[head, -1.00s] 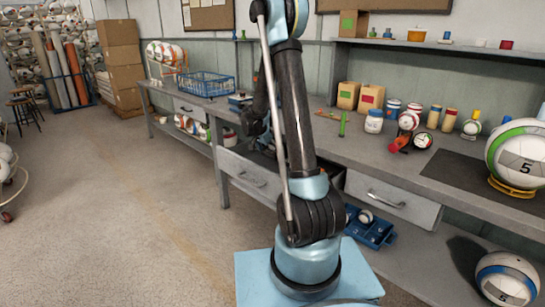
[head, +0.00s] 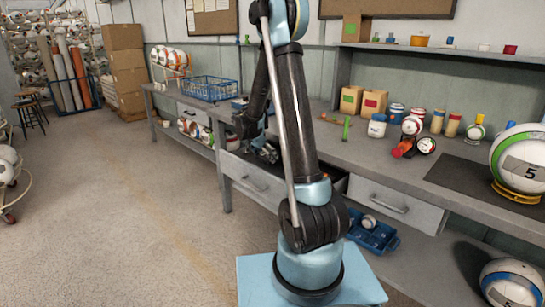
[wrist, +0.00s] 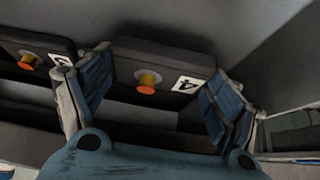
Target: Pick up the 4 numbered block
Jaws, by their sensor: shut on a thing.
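The dark block marked 4 (wrist: 165,66) shows in the wrist view, with a white label and an orange and yellow knob on its face. My gripper (wrist: 160,78) has its blue-padded fingers on either side of this block and is shut on it. In the head view my gripper (head: 263,151) is small and dark at the open drawer (head: 256,178) under the bench. The block cannot be made out there.
A second dark block (wrist: 30,52) with a similar knob sits to the left in the wrist view; its label is cut off. Grey drawer walls are close around. The workbench (head: 385,160) holds balls, jars and boxes above the drawer.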

